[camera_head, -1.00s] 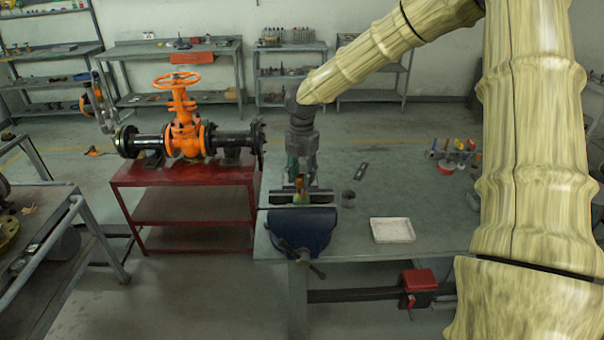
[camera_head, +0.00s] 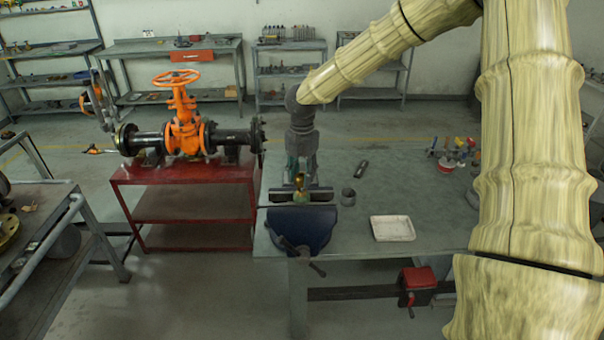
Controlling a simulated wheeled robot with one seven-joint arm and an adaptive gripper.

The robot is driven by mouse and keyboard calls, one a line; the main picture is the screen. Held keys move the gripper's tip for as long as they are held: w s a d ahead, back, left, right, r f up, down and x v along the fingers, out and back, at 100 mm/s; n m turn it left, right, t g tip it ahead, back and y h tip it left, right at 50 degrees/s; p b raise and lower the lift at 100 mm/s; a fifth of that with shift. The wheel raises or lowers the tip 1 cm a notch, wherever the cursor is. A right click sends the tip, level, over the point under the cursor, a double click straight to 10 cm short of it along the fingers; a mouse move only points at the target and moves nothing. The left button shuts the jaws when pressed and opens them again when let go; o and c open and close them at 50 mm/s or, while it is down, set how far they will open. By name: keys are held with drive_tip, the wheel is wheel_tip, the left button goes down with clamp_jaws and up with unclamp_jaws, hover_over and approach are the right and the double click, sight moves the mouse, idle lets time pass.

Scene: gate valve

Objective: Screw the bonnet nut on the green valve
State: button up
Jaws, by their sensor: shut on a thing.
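The small green valve (camera_head: 300,197) sits in the jaws of the blue vise (camera_head: 301,226) at the left front of the grey workbench. Only a little green and some brass show there. My gripper (camera_head: 299,174) points straight down just above and behind the vise, over the valve. It is shut on a small brass piece, which looks like the bonnet nut (camera_head: 299,182). The fingers hide most of this piece. I cannot tell from here whether its thread is engaged with the valve body.
A white tray (camera_head: 392,229), a dark ring (camera_head: 348,197) and a dark cylinder (camera_head: 361,169) lie right of the vise. Several coloured-handled items (camera_head: 456,150) stand farther right. A red stand with a large orange valve (camera_head: 184,138) is at left. The bench middle is mostly clear.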

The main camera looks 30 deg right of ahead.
sight(302, 183)
drive_tip(key=shift+f+p, duration=0.75)
drive_tip(key=shift+f, duration=1)
idle(3.6)
drive_tip(key=o, duration=1.1)
drive_tip(key=shift+o, duration=0.2)
drive_tip(key=shift+r, duration=0.1)
drive_tip(key=shift+r+p, duration=2.2)
drive_tip(key=shift+r, duration=1.25)
